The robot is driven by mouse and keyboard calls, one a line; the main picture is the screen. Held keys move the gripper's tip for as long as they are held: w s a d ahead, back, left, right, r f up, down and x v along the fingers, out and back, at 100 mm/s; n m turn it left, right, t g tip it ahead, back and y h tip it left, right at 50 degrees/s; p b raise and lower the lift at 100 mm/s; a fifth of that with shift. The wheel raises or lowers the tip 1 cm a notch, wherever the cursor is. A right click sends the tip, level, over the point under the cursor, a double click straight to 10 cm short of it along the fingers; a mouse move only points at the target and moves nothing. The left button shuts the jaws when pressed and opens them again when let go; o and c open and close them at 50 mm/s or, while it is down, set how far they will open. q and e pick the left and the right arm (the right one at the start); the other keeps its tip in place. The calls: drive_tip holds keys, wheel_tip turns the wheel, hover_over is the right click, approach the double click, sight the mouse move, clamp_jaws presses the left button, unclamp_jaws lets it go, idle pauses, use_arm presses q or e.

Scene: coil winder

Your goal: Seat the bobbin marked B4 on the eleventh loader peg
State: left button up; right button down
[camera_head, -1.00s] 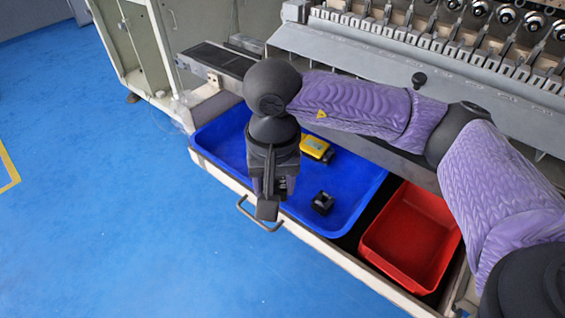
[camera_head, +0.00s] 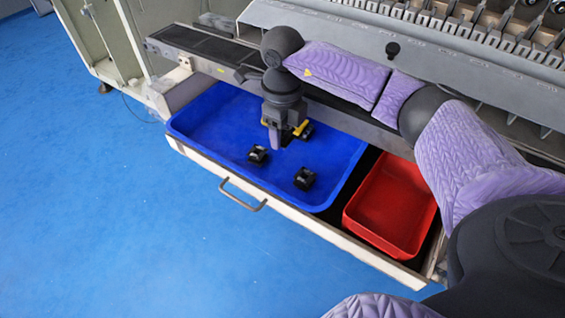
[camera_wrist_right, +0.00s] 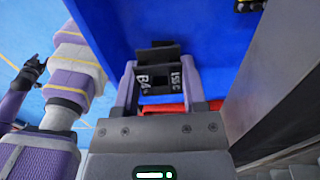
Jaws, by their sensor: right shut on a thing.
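My right gripper (camera_head: 281,140) is over the blue tray in the head view. In the right wrist view its fingers (camera_wrist_right: 160,95) are shut on a black bobbin (camera_wrist_right: 158,74) with white lettering, B4 on its left part. In the head view the held bobbin is mostly hidden by the gripper. Two other black bobbins, one nearer the gripper (camera_head: 257,155) and one to its right (camera_head: 304,179), lie in the tray; their marks cannot be read. My left gripper (camera_wrist_right: 30,75) shows small at the left of the wrist view. I cannot pick out the eleventh loader peg.
The blue tray (camera_head: 205,148) and a red bin (camera_head: 390,205) sit in an open drawer with a front handle (camera_head: 243,197). The grey machine (camera_head: 440,55) runs along the back. Blue floor is clear at left.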

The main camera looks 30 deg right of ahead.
sight(283, 172)
wheel_tip(283, 172, down, 10)
drive_tip(key=b, duration=0.3)
drive_tip(key=shift+r, duration=0.2)
drive_tip(key=shift+f, duration=0.15)
drive_tip(key=shift+c, duration=0.7)
unclamp_jaws()
drive_tip(key=shift+f, duration=0.1)
